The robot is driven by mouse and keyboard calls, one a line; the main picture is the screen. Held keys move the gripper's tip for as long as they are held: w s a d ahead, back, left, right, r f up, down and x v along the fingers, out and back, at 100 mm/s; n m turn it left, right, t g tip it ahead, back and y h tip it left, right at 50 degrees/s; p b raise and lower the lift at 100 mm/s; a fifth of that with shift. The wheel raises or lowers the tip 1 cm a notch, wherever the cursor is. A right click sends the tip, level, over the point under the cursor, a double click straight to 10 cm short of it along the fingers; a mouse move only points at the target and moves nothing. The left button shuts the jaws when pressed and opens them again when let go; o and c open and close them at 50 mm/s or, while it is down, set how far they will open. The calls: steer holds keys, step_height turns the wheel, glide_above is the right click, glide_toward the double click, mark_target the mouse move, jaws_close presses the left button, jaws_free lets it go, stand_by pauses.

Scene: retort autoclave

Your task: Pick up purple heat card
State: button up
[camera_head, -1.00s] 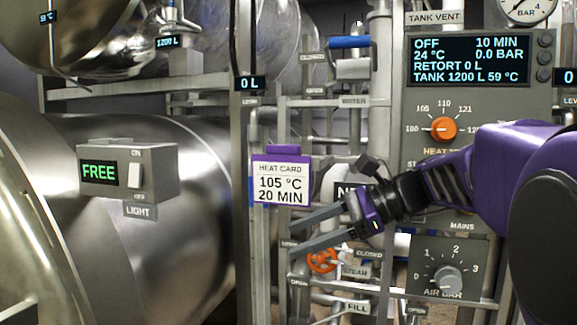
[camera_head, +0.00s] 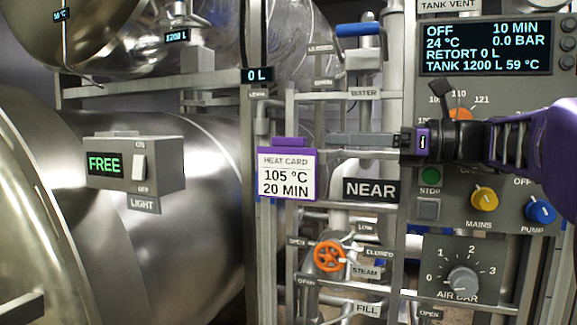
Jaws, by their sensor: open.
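The purple heat card (camera_head: 288,174) hangs upright on the metal frame left of the control panel. It has a purple border and tab and a white face reading "HEAT CARD 105 °C 20 MIN". My gripper (camera_head: 328,147) comes in from the right, level with the card's upper part. The fingertips are close to the card's upper right edge. I cannot tell whether they touch it. Nothing shows between the fingers.
The control panel (camera_head: 480,215) stands at right behind my arm. An orange steam valve wheel (camera_head: 328,256), a "NEAR" sign (camera_head: 370,189) and pipes lie below my gripper. A light switch box (camera_head: 134,164) and the large steel vessel (camera_head: 200,200) are at left.

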glide_toward(274, 138)
steer(key=shift+w+a+r, duration=0.1)
steer(key=shift+w+a, duration=0.75)
steer(key=shift+w, duration=0.15)
steer(key=shift+b+x, duration=0.6)
steer(key=shift+x, duration=2.1)
jaws_close()
